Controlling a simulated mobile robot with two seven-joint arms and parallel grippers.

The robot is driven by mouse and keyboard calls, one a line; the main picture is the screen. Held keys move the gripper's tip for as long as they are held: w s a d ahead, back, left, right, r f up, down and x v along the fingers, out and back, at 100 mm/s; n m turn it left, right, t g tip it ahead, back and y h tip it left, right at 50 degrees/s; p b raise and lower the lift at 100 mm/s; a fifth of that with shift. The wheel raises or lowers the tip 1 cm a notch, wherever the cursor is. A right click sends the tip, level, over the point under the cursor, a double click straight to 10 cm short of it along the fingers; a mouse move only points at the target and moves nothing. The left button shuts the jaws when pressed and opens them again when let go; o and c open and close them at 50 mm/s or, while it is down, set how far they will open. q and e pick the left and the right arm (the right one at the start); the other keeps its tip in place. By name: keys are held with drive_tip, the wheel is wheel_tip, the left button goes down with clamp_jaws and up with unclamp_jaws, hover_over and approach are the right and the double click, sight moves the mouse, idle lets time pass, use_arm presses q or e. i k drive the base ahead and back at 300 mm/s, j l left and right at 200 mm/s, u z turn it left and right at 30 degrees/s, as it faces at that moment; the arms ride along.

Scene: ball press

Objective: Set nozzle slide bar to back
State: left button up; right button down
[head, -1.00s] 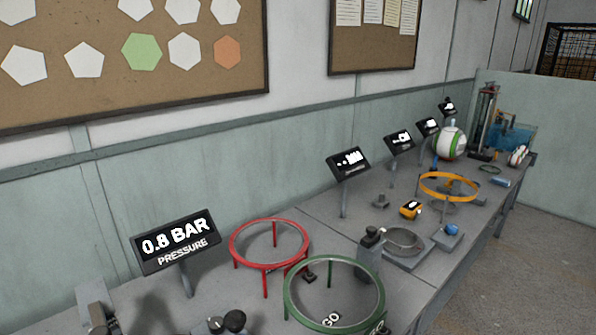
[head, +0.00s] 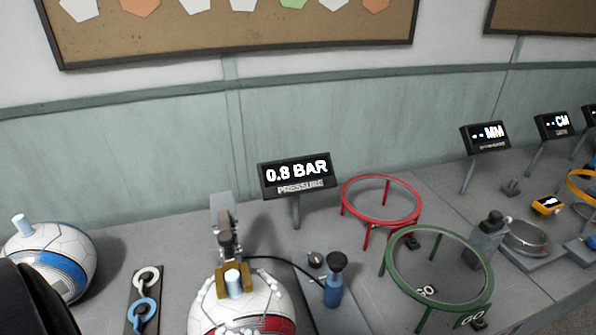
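A grey upright bracket (head: 223,212) stands on the bench behind a white and red ball (head: 245,313). A dark part (head: 229,245) runs from the bracket toward a brass-coloured block (head: 235,280) with a pale cylinder on top of the ball. This looks like the nozzle assembly; I cannot tell which piece is the slide bar or where it is set. The pressure display (head: 296,175) reads 0.8 BAR. Neither gripper is in view.
A blue hand pump (head: 333,285) stands right of the ball. A red ring stand (head: 382,200) and a green ring stand (head: 438,265) are farther right. A white and blue ball (head: 50,255) and a plate with two rings (head: 145,300) lie left. A dark shape covers the lower left corner.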

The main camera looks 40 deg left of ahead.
sight(226, 238)
drive_tip(key=k+j+u, duration=0.1)
drive_tip(key=u, duration=0.3)
drive_tip(key=j+u, duration=0.15)
drive_tip(key=u, duration=0.25)
drive_tip(key=k+j+u, duration=0.1)
drive_tip(key=u, duration=0.35)
drive_tip(key=k+j+z, duration=0.1)
drive_tip(key=k+j, duration=0.15)
drive_tip(key=k, duration=0.1)
